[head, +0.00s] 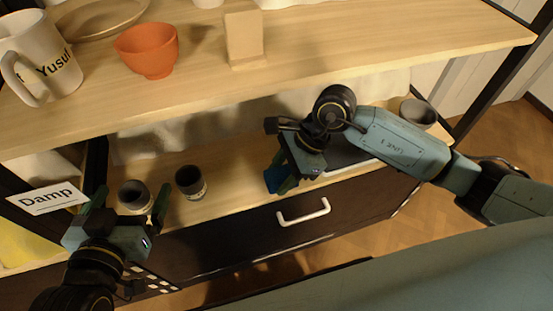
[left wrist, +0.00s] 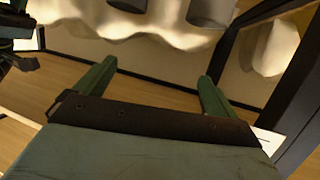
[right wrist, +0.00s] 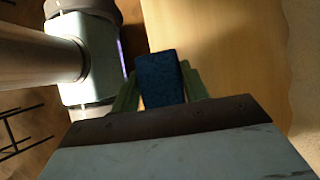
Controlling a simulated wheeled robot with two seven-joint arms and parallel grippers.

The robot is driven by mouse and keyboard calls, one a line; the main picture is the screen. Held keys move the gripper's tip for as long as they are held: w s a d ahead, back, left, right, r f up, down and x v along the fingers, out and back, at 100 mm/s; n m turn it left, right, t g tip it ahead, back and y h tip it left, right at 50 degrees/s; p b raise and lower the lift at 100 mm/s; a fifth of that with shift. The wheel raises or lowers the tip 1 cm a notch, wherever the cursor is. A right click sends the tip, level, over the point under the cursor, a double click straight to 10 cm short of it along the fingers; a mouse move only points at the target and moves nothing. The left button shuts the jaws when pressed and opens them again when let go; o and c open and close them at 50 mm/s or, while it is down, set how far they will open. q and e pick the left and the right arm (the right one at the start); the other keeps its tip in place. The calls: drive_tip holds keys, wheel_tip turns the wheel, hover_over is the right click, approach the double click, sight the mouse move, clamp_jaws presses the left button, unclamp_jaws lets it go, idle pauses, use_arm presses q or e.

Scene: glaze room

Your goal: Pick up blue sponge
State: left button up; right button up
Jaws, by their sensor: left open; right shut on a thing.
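The blue sponge (head: 274,178) is between the fingers of my right gripper (head: 286,180), which is shut on it over the front edge of the lower shelf. In the right wrist view the sponge (right wrist: 160,79) is a dark blue block between the green fingers. Whether it touches the shelf I cannot tell. My left gripper (head: 128,211) is open at the left of the lower shelf, with its fingers near a dark cup (head: 135,195). In the left wrist view the open fingers (left wrist: 155,85) have nothing between them.
A second dark cup (head: 190,181) stands on the lower shelf (head: 228,180). A grey bowl (head: 418,113) is at its right end. The upper shelf (head: 300,58) holds an orange bowl (head: 149,50), a mug (head: 41,58) and a tan block (head: 243,40). A drawer handle (head: 303,212) juts out below.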

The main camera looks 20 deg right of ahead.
use_arm(q)
drive_tip(key=s+a+f+g+y+p, duration=0.2)
drive_tip(key=s+a+f+g, duration=0.2)
drive_tip(key=s+f+g, duration=0.4)
drive_tip(key=shift+s+a+f+n+y+p, duration=0.35)
drive_tip(key=shift+s+f, duration=0.2)
drive_tip(key=shift+s, duration=0.2)
use_arm(e)
drive_tip(key=s, duration=1.4)
drive_tip(key=shift+s+d, duration=0.25)
